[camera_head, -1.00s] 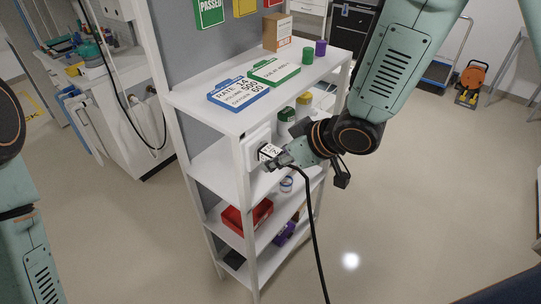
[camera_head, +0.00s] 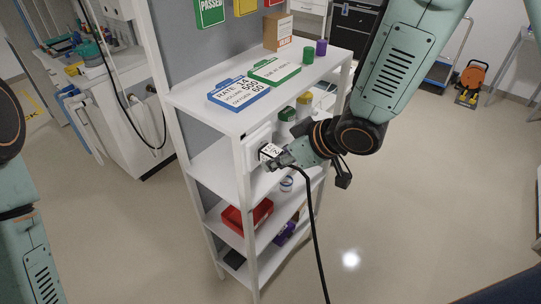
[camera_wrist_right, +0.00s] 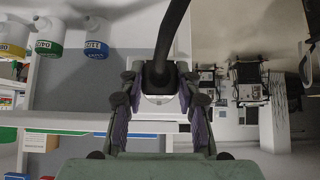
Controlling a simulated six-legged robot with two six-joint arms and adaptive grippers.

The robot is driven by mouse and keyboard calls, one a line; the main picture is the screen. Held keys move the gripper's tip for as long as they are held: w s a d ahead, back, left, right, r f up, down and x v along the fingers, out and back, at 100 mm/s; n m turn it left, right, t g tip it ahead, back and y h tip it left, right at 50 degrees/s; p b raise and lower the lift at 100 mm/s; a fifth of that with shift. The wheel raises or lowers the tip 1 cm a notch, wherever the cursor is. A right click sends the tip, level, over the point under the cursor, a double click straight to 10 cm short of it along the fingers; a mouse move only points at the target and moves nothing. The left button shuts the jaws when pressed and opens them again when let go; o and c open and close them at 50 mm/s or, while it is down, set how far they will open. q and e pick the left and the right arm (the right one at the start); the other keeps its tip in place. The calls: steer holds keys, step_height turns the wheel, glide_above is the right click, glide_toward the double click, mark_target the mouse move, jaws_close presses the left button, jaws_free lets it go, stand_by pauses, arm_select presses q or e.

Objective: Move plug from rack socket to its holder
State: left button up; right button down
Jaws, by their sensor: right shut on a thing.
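The plug (camera_head: 271,153) has a pale labelled body and a black cable, and sits at the socket plate (camera_head: 252,143) on the rack's front post. My right gripper (camera_head: 281,161) is shut on the plug at the post. In the right wrist view the plug (camera_wrist_right: 160,78) lies between the two fingers (camera_wrist_right: 160,100), with its cable running up the picture. Whether the plug's pins are inside the socket is hidden. The plug's holder cannot be made out. My left arm shows at the left edge, but its gripper is outside the picture.
The white rack (camera_head: 185,95) carries a blue board (camera_head: 238,93), a green board (camera_head: 274,71) and small containers on top. A red bin (camera_head: 247,217) stands on a lower shelf. The cable (camera_head: 313,225) hangs to the floor.

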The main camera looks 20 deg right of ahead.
steer(key=shift+s+d+f, duration=0.15)
steer(key=shift+s, duration=0.05)
steer(key=shift+s+d, duration=0.4)
steer(key=shift+d, duration=0.1)
steer(key=shift+s, duration=0.15)
steer(key=shift+s+d+b, duration=0.1)
steer(key=shift+s+b, duration=0.05)
steer(key=shift+b, duration=0.2)
steer(key=shift+s+d+b, duration=0.35)
steer(key=shift+s+d, duration=0.35)
steer(key=shift+s, duration=0.1)
steer(key=shift+s, duration=0.1)
steer(key=shift+s+d, duration=0.3)
steer(key=shift+s, duration=0.1)
